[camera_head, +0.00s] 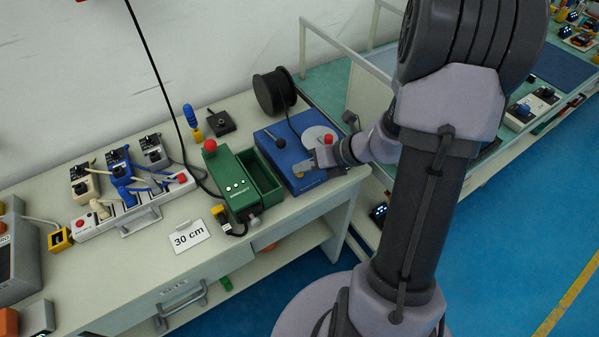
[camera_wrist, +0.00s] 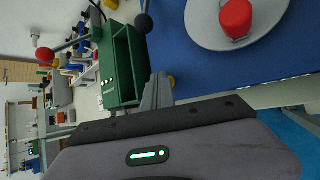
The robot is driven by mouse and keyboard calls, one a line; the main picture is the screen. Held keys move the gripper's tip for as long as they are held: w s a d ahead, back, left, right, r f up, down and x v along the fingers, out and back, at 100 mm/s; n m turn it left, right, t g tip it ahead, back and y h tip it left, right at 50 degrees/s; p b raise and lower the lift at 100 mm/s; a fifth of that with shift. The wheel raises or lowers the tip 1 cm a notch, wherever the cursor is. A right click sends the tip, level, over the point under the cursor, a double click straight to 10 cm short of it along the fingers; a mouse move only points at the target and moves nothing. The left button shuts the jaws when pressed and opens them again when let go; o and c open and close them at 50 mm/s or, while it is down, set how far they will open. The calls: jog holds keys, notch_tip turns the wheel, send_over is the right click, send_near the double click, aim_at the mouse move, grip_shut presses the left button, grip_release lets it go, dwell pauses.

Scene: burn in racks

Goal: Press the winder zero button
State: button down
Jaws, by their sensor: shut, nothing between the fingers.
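The winder is a blue box (camera_head: 268,143) at the right end of the bench, with a grey disc, a red knob (camera_head: 328,138) and a black ball lever (camera_head: 280,143) on top. In the wrist view its blue top (camera_wrist: 200,68), grey disc (camera_wrist: 205,30) and red knob (camera_wrist: 236,19) show close up. A small round yellow button (camera_wrist: 171,81) sits on the blue top, partly hidden by my fingers. My gripper (camera_head: 304,169) is shut and empty, over the winder's front part. In the wrist view the fingertips (camera_wrist: 158,78) are right beside the yellow button; I cannot tell whether they touch it.
A black cable spool (camera_head: 274,92) is behind.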

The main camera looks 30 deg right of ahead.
aim_at(303, 175)
dwell(0.4)
jog(key=shift+r+p, duration=0.8)
jog(key=shift+p, duration=0.05)
notch_tip(303, 175, up, 5)
jog(key=p, duration=0.5)
